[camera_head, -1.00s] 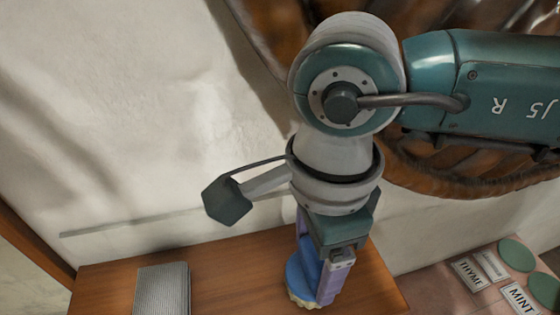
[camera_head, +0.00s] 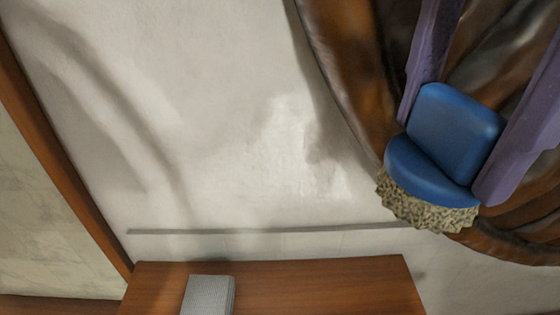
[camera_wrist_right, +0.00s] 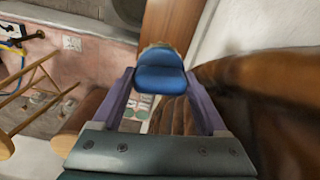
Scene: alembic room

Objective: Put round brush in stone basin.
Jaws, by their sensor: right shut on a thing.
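The round brush (camera_head: 455,130) has a blue handle and body and a ring of pale, speckled bristles. My right gripper (camera_head: 443,155) is shut on the blue handle, with one purple finger on each side. It holds the brush up in the air at the right of the head view, bristles facing down. The brush also shows between the fingers in the right wrist view (camera_wrist_right: 161,76). I cannot make out the stone basin for certain in either view. My left gripper is not in view.
A brown wooden table (camera_head: 320,280) stands against the pale wall below, with a grey ribbed block (camera_head: 208,295) on it. A large brown, ribbed thing (camera_head: 350,60) is behind the brush. The right wrist view shows wooden bars (camera_wrist_right: 35,95) at the left.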

